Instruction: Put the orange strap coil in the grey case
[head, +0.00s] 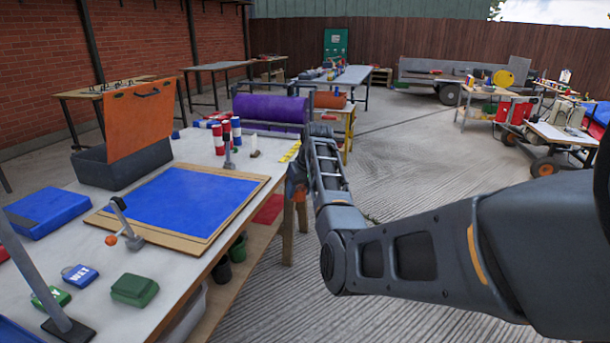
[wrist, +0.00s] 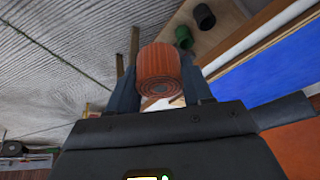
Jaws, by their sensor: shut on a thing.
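The orange strap coil (wrist: 160,68) is held between the two fingers of my gripper (wrist: 160,88), which is shut on it. The inside of the case is mostly hidden. The coil is well to the right of the case and apart from it.
A blue sheet on a brown board (head: 185,203) covers the bench middle. Red, white and blue cans (head: 226,135) and a small clamp stand (head: 228,152) stand at the back. A blue box (head: 47,212) and a green box (head: 134,290) lie nearer. Open floor lies right of the bench.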

